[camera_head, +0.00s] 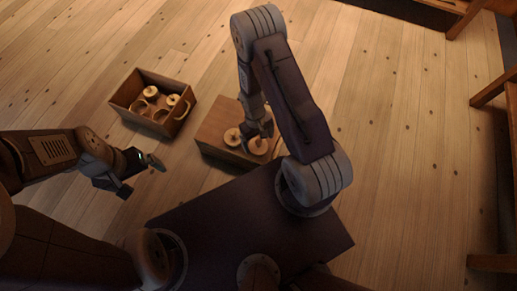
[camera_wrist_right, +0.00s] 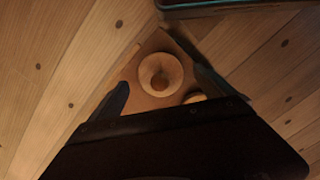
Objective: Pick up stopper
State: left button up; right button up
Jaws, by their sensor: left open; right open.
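Two round, pale turned wooden pieces sit on a low wooden block (camera_head: 215,124). One is on the left (camera_head: 232,138), the other on the right (camera_head: 257,147); I cannot tell for certain which is the stopper. My right gripper (camera_head: 262,130) is open just above the block, close to the right piece. In the right wrist view, a round piece with a central knob (camera_wrist_right: 160,74) shows between the open fingers (camera_wrist_right: 160,80), with no clear contact. A second piece (camera_wrist_right: 195,98) is mostly hidden by my gripper body. My left gripper (camera_head: 142,177) is open and empty, left of the block.
An open wooden crate (camera_head: 165,80) stands on the floor to the left of the block, with several turned pieces inside. Wooden furniture (camera_head: 490,90) stands along the right edge. The plank floor (camera_head: 400,130) between is clear.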

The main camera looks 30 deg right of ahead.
aim_at(259, 146)
notch_tip(259, 146, down, 5)
jog(key=b, duration=0.5)
jog(key=shift+s+f, duration=0.15)
jog(key=shift+f, duration=0.05)
jog(key=shift+r, duration=0.25)
jog(key=c, duration=1.4)
jog(key=shift+r, duration=0.15)
